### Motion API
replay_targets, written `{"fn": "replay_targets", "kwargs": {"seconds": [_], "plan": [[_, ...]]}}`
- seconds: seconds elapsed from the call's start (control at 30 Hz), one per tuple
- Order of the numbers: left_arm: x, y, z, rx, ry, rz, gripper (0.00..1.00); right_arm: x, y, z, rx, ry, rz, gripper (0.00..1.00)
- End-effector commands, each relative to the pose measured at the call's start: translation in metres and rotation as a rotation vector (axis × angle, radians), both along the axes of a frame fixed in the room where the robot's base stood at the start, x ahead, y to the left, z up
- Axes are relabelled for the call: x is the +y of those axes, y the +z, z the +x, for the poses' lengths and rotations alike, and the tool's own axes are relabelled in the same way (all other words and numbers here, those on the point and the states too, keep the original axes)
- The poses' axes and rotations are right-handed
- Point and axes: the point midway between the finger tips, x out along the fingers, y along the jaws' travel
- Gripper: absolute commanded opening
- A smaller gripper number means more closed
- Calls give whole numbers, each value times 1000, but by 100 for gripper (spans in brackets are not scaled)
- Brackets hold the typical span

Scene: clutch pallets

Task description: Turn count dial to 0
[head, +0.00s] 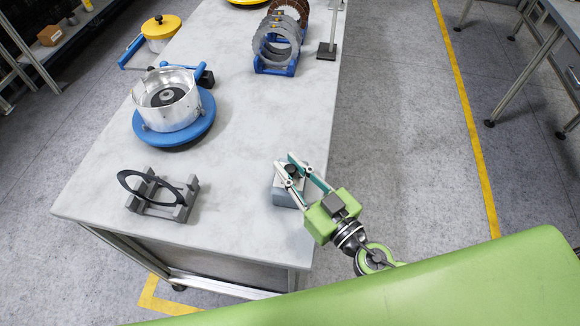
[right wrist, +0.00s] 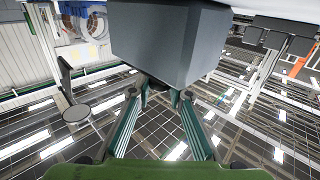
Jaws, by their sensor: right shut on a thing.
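The count dial is a small dark knob (head: 291,169) on top of a grey box (head: 283,197) near the right edge of the table. My right gripper (head: 288,169) reaches in from the lower right, with its teal fingers on both sides of the knob, shut on it. In the right wrist view the fingers (right wrist: 160,98) run up to the large grey box (right wrist: 165,42); the knob is not distinguishable there. The number that the dial points to cannot be read. My left gripper is not in view.
The pale table (head: 235,140) is bare around the box. A grey stand with a black ring (head: 135,193) is at the front left. A silver drum on a blue base (head: 172,125), a yellow-lidded pot (head: 160,30) and a blue rack of discs (head: 276,66) stand farther back.

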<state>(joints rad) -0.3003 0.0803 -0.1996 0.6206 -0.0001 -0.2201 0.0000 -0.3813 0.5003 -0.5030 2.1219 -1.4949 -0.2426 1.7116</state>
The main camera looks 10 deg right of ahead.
Motion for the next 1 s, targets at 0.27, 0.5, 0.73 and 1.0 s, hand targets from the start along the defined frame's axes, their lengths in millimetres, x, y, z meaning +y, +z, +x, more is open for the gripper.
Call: {"fn": "replay_targets", "kwargs": {"seconds": [0.27, 0.5, 0.73, 1.0], "plan": [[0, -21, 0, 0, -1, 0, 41, -1, -2, 1, -6, 142, -1, 0], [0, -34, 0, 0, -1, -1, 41, -1, -1, 1, -7, 342, -8, 0], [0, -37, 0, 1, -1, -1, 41, -2, 1, 3, -6, 559, -8, 0], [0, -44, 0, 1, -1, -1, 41, -2, 0, 4, -7, 813, -7, 0]]}}
